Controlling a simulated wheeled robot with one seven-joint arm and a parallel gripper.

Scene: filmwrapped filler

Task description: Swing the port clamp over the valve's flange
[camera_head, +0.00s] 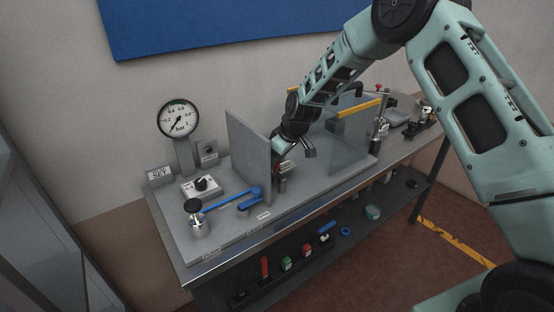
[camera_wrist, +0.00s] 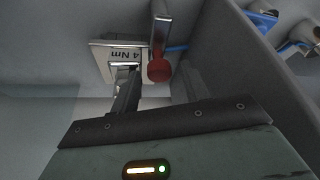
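In the wrist view, a metal lever (camera_wrist: 161,32) ends in a red ball knob (camera_wrist: 159,70). A grey block or plate marked "4 Nm" (camera_wrist: 124,54) is just left of it. I cannot tell which part is the port clamp or the valve's flange. My gripper (camera_wrist: 158,88) appears open, with a dark finger left of the knob and a fainter grey one to the right; no grip on the knob shows. In the head view, my gripper (camera_head: 294,152) reaches down behind the upright grey panel, above a small metal fixture (camera_head: 284,184) it partly hides.
An upright grey panel (camera_head: 248,155) stands close left of my gripper, and a clear panel (camera_head: 350,142) to the right. A pressure gauge (camera_head: 179,118), a blue wrench-like tool (camera_head: 230,200) and a black-knobbed metal weight (camera_head: 198,222) are at left. Several tools lie on the lower shelf (camera_head: 330,243).

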